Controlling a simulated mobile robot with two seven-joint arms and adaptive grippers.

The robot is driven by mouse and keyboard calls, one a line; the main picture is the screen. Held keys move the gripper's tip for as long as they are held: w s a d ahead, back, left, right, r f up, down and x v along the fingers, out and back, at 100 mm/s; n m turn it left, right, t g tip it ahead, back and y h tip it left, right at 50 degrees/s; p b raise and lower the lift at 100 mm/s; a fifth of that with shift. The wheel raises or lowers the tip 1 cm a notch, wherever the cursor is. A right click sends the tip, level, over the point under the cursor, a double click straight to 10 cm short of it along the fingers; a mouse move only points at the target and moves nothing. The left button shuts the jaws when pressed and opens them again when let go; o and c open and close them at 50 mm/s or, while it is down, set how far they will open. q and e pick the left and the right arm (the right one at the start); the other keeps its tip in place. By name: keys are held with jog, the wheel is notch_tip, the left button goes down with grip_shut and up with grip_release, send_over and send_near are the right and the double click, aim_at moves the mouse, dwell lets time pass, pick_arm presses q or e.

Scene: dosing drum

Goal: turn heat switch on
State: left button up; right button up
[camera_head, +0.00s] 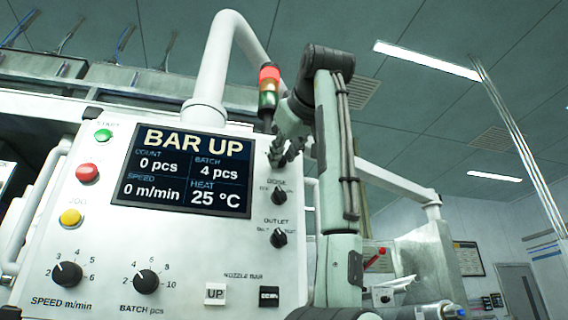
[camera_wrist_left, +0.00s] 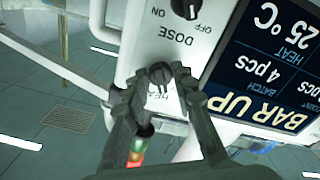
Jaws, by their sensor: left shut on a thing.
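The heat switch (camera_wrist_left: 160,73) is a small dark rotary knob at the upper right of the white panel. My left gripper (camera_wrist_left: 162,78) has its two fingers on either side of the knob and is shut on it. In the head view my left gripper (camera_head: 281,153) is at the panel's upper right edge and hides the switch. The HEAT label is partly covered by the fingers, and I cannot tell which way the knob points. The display (camera_head: 185,170) reads BAR UP and heat 25 °C. My right gripper is not in view.
The dose knob (camera_head: 279,194) sits just below the heat switch, with the outlet knob (camera_head: 278,238) under it. A signal lamp (camera_head: 268,92) with its red part lit stands close beside my gripper. A thick white pipe (camera_head: 212,75) rises behind the panel.

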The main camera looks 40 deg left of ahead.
pick_arm(q)
grip_shut()
jog(key=shift+m, duration=0.3)
jog(key=shift+s+a+m+b, duration=0.1)
jog(key=shift+m+b, duration=0.05)
jog(key=shift+m, duration=2.65)
jog(key=shift+s+m+b, duration=0.1)
jog(key=shift+m+b, duration=0.05)
jog(key=shift+m, duration=2.65)
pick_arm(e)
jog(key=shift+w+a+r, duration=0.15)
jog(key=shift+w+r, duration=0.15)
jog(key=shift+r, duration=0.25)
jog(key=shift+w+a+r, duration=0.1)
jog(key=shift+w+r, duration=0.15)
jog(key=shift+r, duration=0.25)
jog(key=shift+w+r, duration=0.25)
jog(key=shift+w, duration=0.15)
